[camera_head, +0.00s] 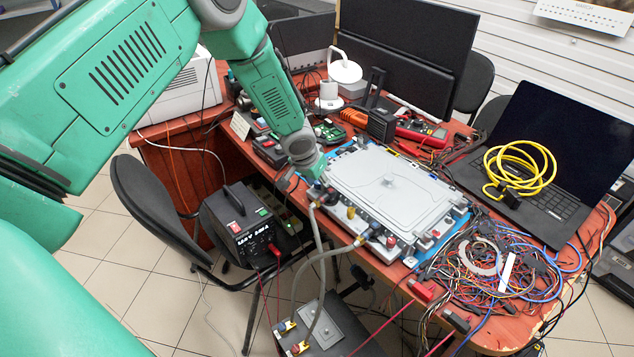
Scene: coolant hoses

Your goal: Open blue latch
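The grey lidded unit (392,185) lies on the table with hose fittings along its near side. A small blue part (375,226), possibly the blue latch, sits at the front fitting where a grey hose (335,252) ends. Another grey hose (317,225) meets the unit's left corner. My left gripper (312,172) is at that left corner, close above the fitting there. It hides part of that fitting, and any latch there is not clear. Its fingers are too small to tell whether they are open or shut. My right gripper is not in view.
A tangle of wires (490,275) covers the table right of the unit. A laptop (560,150) bears a yellow cable coil (520,168). A black power supply (240,222) stands left of the unit. A dark box (322,325) with hose fittings is below the table's front edge.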

